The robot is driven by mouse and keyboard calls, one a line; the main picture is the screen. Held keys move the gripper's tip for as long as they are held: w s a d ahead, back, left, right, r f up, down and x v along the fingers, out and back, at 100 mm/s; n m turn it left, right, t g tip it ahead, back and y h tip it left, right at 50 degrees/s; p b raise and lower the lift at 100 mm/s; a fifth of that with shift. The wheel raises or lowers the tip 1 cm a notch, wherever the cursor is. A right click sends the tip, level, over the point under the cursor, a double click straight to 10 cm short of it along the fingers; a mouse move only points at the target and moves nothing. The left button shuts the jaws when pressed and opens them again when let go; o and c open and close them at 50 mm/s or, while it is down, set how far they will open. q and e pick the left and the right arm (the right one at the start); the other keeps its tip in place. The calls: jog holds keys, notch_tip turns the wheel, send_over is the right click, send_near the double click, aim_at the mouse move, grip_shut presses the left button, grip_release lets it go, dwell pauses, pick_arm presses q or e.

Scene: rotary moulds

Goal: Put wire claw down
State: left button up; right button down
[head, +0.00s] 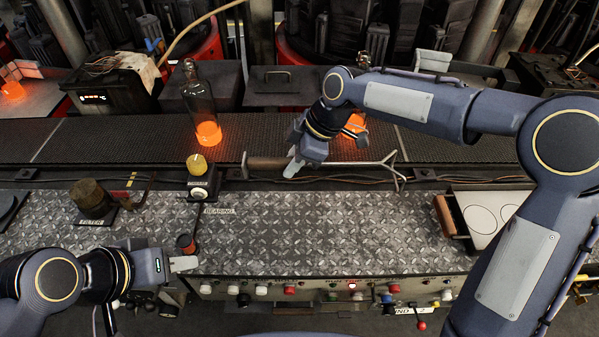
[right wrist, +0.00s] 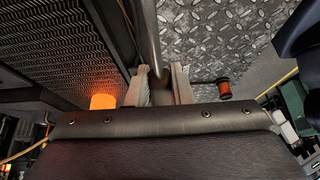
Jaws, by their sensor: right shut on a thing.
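The wire claw is a long thin metal rod (head: 345,163) with a brown handle (head: 265,163) at its left end and a forked wire end (head: 397,170) at its right. My right gripper (head: 292,166) is shut on it near the handle, along the front edge of the conveyor. In the right wrist view the rod (right wrist: 148,35) runs between the two fingers (right wrist: 158,88). Whether the claw touches a surface is unclear. My left gripper (head: 184,263) is low at the left, by the panel's front edge; its finger opening cannot be made out.
A glass bottle with a glowing orange base (head: 208,132) stands on the conveyor (head: 110,142). A yellow knob (head: 197,164) and a dark cylinder (head: 90,195) are at the left. The patterned metal panel (head: 320,235) is mostly clear. A white-topped tray (head: 485,218) lies right.

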jog(key=shift+w+d+f, duration=0.15)
jog(key=shift+d+f, duration=0.25)
jog(key=shift+f, duration=0.1)
jog(key=shift+d+f, duration=0.15)
jog(key=shift+f, duration=0.8)
jog(key=shift+d+f, duration=0.1)
jog(key=shift+f, duration=0.85)
jog(key=c, duration=1.3)
grip_release()
jog(key=v, duration=1.1)
jog(key=shift+d+r, duration=0.15)
jog(key=shift+r, duration=0.2)
jog(key=shift+d+r, duration=0.15)
jog(key=shift+r, duration=0.05)
